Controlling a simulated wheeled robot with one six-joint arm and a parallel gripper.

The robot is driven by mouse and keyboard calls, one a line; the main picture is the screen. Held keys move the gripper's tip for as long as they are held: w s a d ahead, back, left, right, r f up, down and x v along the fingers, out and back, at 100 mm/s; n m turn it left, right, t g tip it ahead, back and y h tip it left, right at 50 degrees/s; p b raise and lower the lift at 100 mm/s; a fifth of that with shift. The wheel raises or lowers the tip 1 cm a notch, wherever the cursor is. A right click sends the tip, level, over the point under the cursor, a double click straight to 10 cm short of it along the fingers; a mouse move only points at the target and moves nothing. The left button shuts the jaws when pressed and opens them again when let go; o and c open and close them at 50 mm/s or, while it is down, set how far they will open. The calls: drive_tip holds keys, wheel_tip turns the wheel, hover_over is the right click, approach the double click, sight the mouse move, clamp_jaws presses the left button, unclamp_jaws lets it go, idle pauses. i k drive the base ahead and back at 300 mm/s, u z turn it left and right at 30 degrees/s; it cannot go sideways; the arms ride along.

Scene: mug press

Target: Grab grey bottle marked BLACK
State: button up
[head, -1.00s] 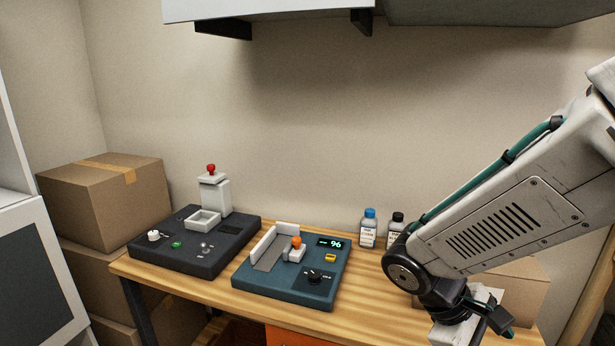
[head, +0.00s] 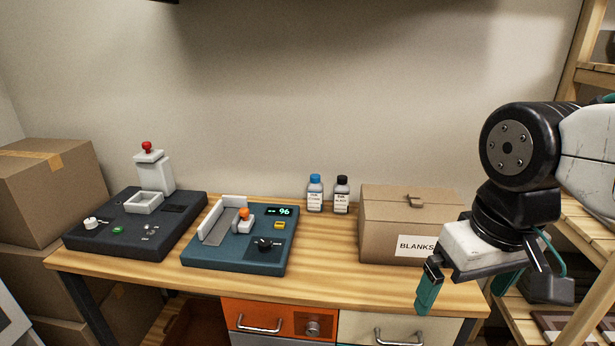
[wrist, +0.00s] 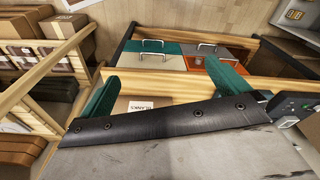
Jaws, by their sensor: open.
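The grey bottle with a black cap (head: 341,195) stands upright at the back of the wooden table (head: 340,262) in the head view. Its label is too small to read surely. A similar bottle with a blue cap (head: 315,194) stands just left of it, close beside it. My gripper (head: 470,289) is open and empty, in front of the table's right end, well right of and nearer than the bottles. Its teal fingers also show spread apart in the wrist view (wrist: 160,92). The bottles do not show in the wrist view.
A cardboard box marked BLANKS (head: 405,222) stands right of the bottles, between them and my gripper. A teal device reading 96 (head: 262,254) and a dark press device (head: 165,232) stand to the left. Wooden shelving (head: 577,215) is at the right.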

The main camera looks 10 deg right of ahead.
sight(341, 195)
drive_tip(key=u, duration=0.65)
drive_tip(key=k, duration=0.8)
drive_tip(key=u, duration=0.7)
drive_tip(key=k, duration=0.35)
drive_tip(key=u, duration=0.55)
drive_tip(key=i, duration=1.55)
drive_tip(key=z, duration=0.9)
drive_tip(key=i, duration=0.9)
drive_tip(key=z, duration=1.5)
drive_tip(key=i, duration=0.55)
drive_tip(key=z, duration=0.45)
